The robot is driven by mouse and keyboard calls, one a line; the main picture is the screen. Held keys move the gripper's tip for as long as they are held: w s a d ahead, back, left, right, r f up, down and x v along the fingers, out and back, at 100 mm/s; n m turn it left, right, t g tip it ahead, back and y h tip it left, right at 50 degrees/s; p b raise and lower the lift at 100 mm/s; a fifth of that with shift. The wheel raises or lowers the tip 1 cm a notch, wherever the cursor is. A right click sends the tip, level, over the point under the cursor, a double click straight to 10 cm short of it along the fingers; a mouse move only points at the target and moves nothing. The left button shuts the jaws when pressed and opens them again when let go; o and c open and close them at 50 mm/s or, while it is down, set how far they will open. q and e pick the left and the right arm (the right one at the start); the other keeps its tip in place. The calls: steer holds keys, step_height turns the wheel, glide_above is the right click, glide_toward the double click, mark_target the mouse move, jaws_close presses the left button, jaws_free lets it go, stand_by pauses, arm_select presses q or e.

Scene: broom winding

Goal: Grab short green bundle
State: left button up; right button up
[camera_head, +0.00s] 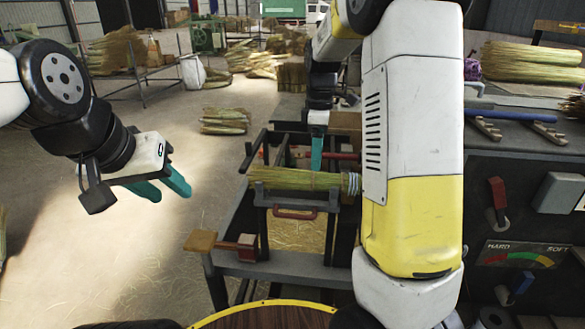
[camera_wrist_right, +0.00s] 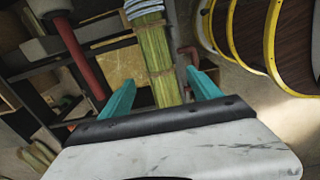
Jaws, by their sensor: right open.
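A green-yellow straw bundle (camera_head: 295,179) lies across the dark metal stand, with pale wire wound around its right end. It also shows in the right wrist view (camera_wrist_right: 158,60), its near end lined up between the two teal fingers, with a gap on each side. My right gripper (camera_head: 316,155) is open just above and behind the bundle in the head view; its arm hides part of the stand's right side. In the right wrist view my right gripper (camera_wrist_right: 160,94) holds nothing. My left gripper (camera_head: 163,187) is open and empty over the floor at left.
More straw bundles (camera_head: 530,62) lie on the bench at right, beside a blue bar (camera_head: 510,115). The stand (camera_head: 285,262) has a red handle (camera_head: 293,213) in front. A control panel (camera_head: 520,255) is at right.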

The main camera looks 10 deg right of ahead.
mark_target(314, 173)
steer(key=shift+w+a+f, duration=0.1)
steer(key=shift+w+f, duration=0.2)
steer(key=shift+f, duration=0.1)
steer(key=f, duration=0.7)
steer(key=shift+s+a+f, duration=0.1)
steer(key=shift+a, duration=0.15)
steer(key=c, duration=1.5)
